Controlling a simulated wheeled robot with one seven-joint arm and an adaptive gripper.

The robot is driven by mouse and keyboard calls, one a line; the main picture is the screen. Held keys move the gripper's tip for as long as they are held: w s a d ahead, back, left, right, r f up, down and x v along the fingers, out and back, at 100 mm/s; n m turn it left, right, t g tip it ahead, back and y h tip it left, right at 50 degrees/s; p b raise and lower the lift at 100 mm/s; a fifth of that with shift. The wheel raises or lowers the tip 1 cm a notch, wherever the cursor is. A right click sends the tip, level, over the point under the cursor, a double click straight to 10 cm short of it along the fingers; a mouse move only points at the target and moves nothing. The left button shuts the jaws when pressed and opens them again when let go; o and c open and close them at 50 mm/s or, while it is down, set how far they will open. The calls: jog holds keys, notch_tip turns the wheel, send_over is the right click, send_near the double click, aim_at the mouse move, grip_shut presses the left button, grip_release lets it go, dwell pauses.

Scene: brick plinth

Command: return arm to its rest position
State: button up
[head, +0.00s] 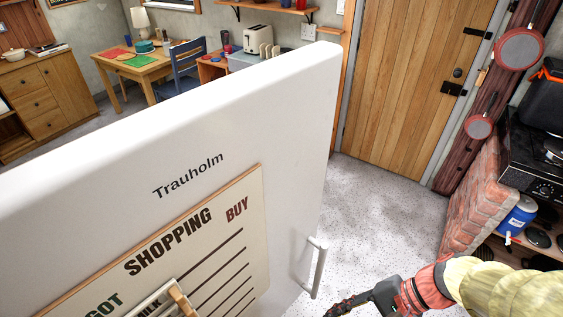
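My arm (500,287) enters at the lower right of the head view, in yellow and red. My gripper (345,306) is black and reaches left at the bottom edge of the picture. Its fingertips are partly cut off, so I cannot tell whether it is open or shut. It appears just below and right of the vertical metal handle (318,268) of a large white fridge (200,120) marked "Trauholm". A gap shows between gripper and handle in this view.
The fridge with its shopping board (215,262) fills the left and middle. A brick plinth (472,205) and a black stove (530,160) stand at the right. Speckled floor (375,215) is clear before the wooden door (415,80). A table (135,68) stands far left.

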jog(key=w+d+r+n+t+h, duration=0.2)
jog(key=w+r+n+t+h, duration=0.1)
jog(key=r, duration=0.5)
jog(key=w+d+r+n+t+h, duration=0.2)
jog(key=r+n+h, duration=0.3)
jog(key=r, duration=0.3)
jog(key=shift+w+d+r+n+t, duration=0.2)
jog(key=shift+w+d+n+t, duration=0.2)
jog(key=shift+d+n+t, duration=0.3)
